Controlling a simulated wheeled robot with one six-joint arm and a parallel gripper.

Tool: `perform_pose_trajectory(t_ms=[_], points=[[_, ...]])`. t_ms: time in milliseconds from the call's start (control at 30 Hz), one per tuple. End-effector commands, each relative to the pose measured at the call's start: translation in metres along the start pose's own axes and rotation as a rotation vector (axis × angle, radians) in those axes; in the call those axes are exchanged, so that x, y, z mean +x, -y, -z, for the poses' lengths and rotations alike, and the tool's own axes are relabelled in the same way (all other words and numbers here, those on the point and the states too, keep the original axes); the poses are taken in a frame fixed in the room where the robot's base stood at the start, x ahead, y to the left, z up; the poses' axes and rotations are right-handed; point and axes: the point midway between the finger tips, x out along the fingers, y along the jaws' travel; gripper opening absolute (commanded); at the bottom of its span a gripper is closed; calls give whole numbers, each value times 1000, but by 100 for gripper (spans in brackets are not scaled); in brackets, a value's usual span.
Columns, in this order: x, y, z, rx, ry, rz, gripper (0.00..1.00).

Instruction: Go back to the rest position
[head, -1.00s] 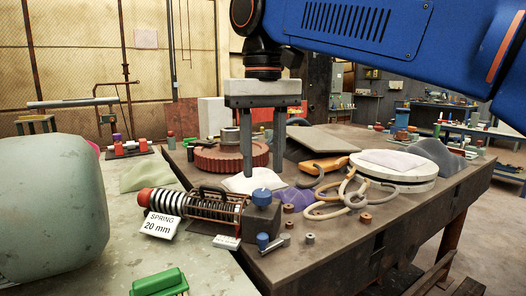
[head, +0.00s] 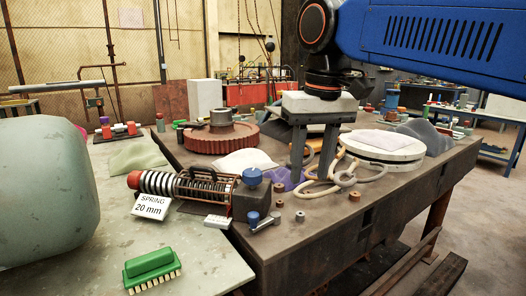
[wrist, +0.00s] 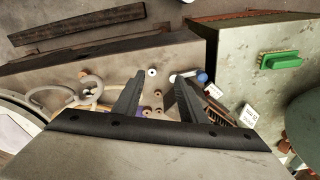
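My gripper (head: 310,178) hangs over the dark workbench, fingers pointing down. Its two grey fingers are apart with nothing held between them. In the wrist view the open fingers (wrist: 157,80) reach over the bench, with small round nuts showing between and beyond them. In the head view the fingers stand in front of the pale rings (head: 345,178) and a purple cloth (head: 280,178), partly hiding them. I cannot tell the exact height of the fingertips above the bench. My blue upper arm crosses the top right.
A spring assembly (head: 185,186) with a "SPRING 20 mm" card (head: 151,206) lies left of the gripper. A green brush (head: 152,265) is on the pale table at front. A red gear (head: 221,138) and a round white disc (head: 383,146) stand further back. Open floor lies at right.

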Motion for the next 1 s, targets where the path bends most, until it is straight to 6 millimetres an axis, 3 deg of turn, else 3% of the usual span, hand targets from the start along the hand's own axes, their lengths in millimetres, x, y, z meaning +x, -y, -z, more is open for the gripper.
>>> perform_pose_trajectory(t_ms=[33, 200, 500, 700, 800, 1000], points=[[12, -18, -12, 26, -18, -1, 38], [57, -65, -48, 86, -83, -8, 38], [148, -128, -124, 190, -197, -45, 38], [206, -153, -173, 248, -262, -80, 38], [226, -159, -188, 265, -282, -94, 38], [243, -163, -200, 277, -299, -106, 38]])
